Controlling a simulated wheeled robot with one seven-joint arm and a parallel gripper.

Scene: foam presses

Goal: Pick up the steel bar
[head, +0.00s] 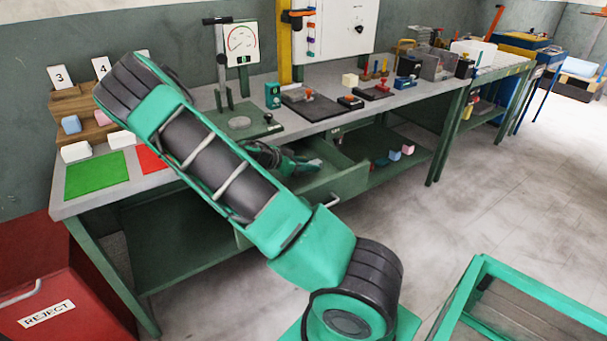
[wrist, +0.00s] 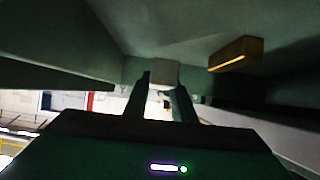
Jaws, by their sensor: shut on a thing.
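My gripper (wrist: 164,84) is shut on a pale grey block, the end of what looks like the steel bar (wrist: 164,72), at its fingertips in the wrist view. The bar's full length does not show. In the head view my gripper reaches into the open drawer (head: 345,184) under the bench; its fingertips and the bar are hidden there. A yellow-brown bar (wrist: 236,53) lies to the right of the fingertips in the wrist view, apart from them.
The workbench (head: 190,178) above carries a hand press (head: 228,95), a gauge (head: 241,41), blocks and coloured mats. A red REJECT bin (head: 55,300) stands at lower left. A green-framed cart (head: 520,300) stands at lower right. Open floor lies between cart and bench.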

